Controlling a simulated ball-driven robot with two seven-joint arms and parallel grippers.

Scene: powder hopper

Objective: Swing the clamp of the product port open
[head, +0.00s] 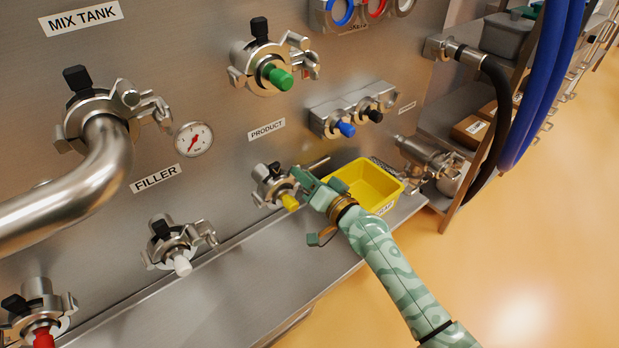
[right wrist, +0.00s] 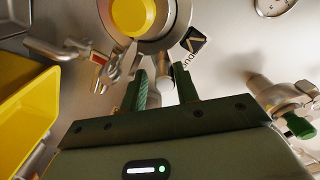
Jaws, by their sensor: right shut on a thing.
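The product port (head: 270,183), with a yellow plug, sits on the steel panel below the PRODUCT label (head: 266,128). The yellow plug (right wrist: 133,15) also shows at the top of the right wrist view, with a metal ring around it. My right gripper (head: 302,178) is at the right side of this port. In the right wrist view its green fingers (right wrist: 163,88) are on either side of a small pale metal part of the clamp (right wrist: 166,75), mostly hidden between them. A thin metal rod (head: 316,163) sticks out to the right just above the gripper. My left gripper is not in view.
A yellow bin (head: 388,204) stands on the ledge close right of my gripper. The green-plugged port (head: 278,76) is above, the white-plugged port (head: 180,262) lower left. A blue and black knob block (head: 331,122) is up right. Blue hoses (head: 545,75) hang at right.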

